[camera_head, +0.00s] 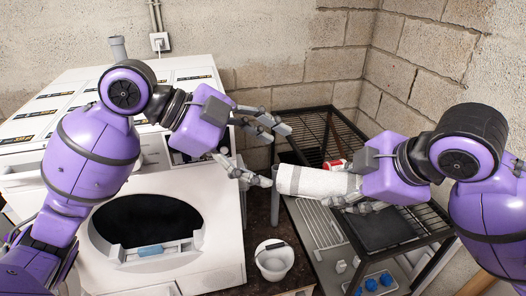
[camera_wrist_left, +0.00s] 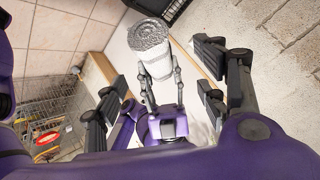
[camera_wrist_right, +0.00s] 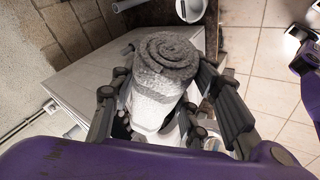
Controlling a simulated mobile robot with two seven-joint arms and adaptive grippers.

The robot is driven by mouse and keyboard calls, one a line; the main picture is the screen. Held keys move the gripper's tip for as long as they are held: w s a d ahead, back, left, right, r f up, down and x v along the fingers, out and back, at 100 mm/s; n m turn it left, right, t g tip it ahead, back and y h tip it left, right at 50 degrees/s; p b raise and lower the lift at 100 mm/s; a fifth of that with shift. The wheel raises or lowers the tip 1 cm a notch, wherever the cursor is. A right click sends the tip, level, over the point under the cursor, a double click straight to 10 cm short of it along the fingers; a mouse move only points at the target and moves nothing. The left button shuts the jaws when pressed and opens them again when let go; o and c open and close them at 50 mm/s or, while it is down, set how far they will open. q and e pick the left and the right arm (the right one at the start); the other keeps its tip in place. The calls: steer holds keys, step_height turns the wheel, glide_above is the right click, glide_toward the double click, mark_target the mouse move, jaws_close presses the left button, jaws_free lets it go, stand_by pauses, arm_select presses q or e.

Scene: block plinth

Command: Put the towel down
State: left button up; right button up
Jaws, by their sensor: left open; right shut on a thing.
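The rolled spiral end of the towel also shows between the fingers in the right wrist view (camera_wrist_right: 167,65). My left gripper (camera_head: 276,156) is open and empty, just off the towel's free left end. In the left wrist view the towel (camera_wrist_left: 152,52) shows beyond the open left fingers, with my right gripper behind it.
A white washer-like machine (camera_head: 215,262) with a dark round opening stands at left. A white bowl (camera_head: 274,262) with a dark-handled tool stands at front centre. A black wire rack (camera_head: 310,122) and a red can (camera_head: 336,163) are behind the towel.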

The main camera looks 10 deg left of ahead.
mark_target(301, 174)
arm_select(q)
steer(key=shift+m+g, duration=0.3)
steer(key=x, duration=1.1)
steer(key=shift+s+d, duration=0.15)
steer(key=shift+d, duration=0.2)
steer(key=c, duration=1.5)
arm_select(e)
steer(key=o, duration=1.5)
